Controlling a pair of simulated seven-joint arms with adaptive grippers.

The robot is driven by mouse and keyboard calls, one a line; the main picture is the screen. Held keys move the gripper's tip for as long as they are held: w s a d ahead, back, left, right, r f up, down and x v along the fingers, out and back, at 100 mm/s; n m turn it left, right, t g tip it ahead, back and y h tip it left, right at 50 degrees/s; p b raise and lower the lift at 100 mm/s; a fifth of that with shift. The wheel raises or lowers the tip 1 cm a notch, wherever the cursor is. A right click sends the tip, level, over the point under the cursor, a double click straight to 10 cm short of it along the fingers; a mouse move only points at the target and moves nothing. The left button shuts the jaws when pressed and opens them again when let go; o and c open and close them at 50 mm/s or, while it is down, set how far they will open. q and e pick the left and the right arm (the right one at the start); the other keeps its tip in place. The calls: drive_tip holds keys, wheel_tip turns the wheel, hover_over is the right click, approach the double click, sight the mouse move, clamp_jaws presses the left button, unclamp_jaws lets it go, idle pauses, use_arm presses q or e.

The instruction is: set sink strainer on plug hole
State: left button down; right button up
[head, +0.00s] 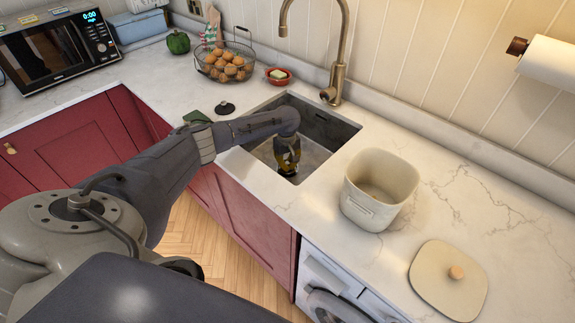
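The sink (328,127) is a dark rectangular basin set in the pale counter. My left gripper (288,170) reaches down inside it from the left, its fingers low over the basin floor. The fingers are small and partly hidden by my wrist, so I cannot tell whether they are open or shut, or whether they hold anything. A small black round piece with a knob (225,108) lies on the counter left of the sink; it may be the sink strainer. I cannot make out the plug hole. My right gripper is not in view.
A brass tap (337,75) stands behind the sink. A cream bin (378,190) and its lid (449,280) are on the right counter. A wire basket of round brown items (225,65), a red bowl (279,76) and a green pepper (178,41) stand behind left.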

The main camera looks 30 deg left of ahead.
use_arm(q)
drive_tip(key=c, duration=2.2)
unclamp_jaws()
drive_tip(key=shift+f, duration=0.4)
drive_tip(key=c, duration=1.5)
unclamp_jaws()
drive_tip(key=shift+r, duration=0.1)
